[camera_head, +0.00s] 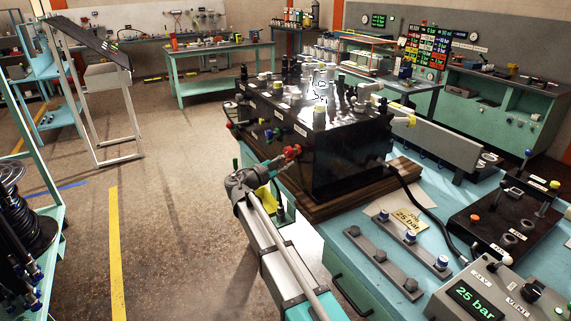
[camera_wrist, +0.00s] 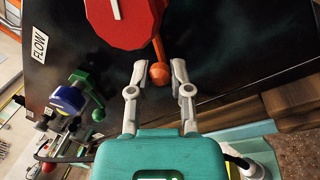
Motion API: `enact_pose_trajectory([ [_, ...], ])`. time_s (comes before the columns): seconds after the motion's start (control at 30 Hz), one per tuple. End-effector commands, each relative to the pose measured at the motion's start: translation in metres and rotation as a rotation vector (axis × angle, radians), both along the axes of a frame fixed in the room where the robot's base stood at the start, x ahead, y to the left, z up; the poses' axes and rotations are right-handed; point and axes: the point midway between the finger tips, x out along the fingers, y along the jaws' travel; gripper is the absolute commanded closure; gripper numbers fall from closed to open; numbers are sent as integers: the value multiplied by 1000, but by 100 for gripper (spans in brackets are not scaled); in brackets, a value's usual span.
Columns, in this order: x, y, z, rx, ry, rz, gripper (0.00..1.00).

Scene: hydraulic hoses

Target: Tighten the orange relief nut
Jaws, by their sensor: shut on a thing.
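A red-orange faceted nut (camera_wrist: 122,22) with a white mark is on the front face of the black block (camera_wrist: 225,45). A thin lever with an orange ball end (camera_wrist: 159,74) hangs down from the nut's right side. My gripper (camera_wrist: 158,72) is shut on the ball end, one grey finger on each side.
A blue knob (camera_wrist: 68,98) and a green lever (camera_wrist: 85,82) sit left of the nut, below a FLOW label (camera_wrist: 40,46). A control box (camera_head: 480,297) shows 25 bar, and a card (camera_head: 407,217) reads 25 bar.

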Motion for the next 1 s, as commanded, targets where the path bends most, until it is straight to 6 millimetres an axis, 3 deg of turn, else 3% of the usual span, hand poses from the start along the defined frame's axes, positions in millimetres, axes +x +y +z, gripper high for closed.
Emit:
enact_pose_trajectory([
  [0.37, 0, -1, 0, 2, -5, -3, 100],
  [0.4, 0, -1, 0, 2, -5, -3, 68],
  [0.57, 0, 0, 0, 2, -4, -2, 38],
  [1.0, 0, 0, -1, 13, -4, 3, 38],
])
